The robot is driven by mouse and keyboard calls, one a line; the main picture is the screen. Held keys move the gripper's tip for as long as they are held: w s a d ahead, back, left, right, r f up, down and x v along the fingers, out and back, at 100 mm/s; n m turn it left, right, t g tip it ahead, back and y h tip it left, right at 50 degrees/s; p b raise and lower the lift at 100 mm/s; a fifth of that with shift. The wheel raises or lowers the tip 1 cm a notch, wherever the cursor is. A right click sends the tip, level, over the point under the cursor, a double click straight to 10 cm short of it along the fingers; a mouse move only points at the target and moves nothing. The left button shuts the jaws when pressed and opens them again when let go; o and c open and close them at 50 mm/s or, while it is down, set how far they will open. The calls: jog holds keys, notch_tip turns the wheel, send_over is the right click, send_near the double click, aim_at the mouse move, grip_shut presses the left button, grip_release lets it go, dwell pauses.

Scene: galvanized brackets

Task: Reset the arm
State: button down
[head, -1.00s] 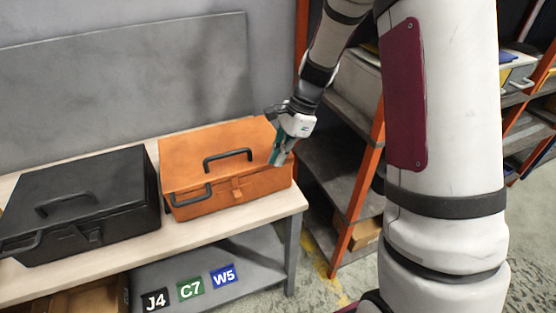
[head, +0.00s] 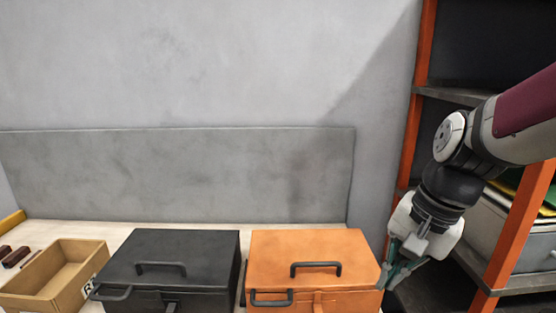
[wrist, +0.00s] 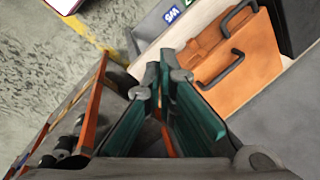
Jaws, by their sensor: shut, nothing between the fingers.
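My gripper (head: 386,278) hangs fingers down at the right end of the orange toolbox, in front of the shelf rack. In the wrist view its green fingers (wrist: 164,75) are together with nothing between them. The orange toolbox (head: 268,250) is closed, with a dark handle on its lid and another at its front. It also shows in the wrist view (wrist: 256,82), to the right of the fingers. I cannot tell the exact gap between my fingers and the toolbox.
A closed black toolbox (head: 215,255) stands left of the orange one on the workbench (head: 230,228). A tan open bin (head: 78,294) is farther left, with dark pieces (head: 17,257) beside it. The shelf rack's orange post (head: 418,90) rises close behind my arm.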

jog(key=s+r+n+t+h, duration=0.2)
jog(key=s+n, duration=0.6)
jog(key=s, duration=0.5)
jog(key=shift+s+d+r+t, duration=0.2)
jog(key=shift+d+r+t, duration=0.15)
jog(key=shift+r, duration=0.55)
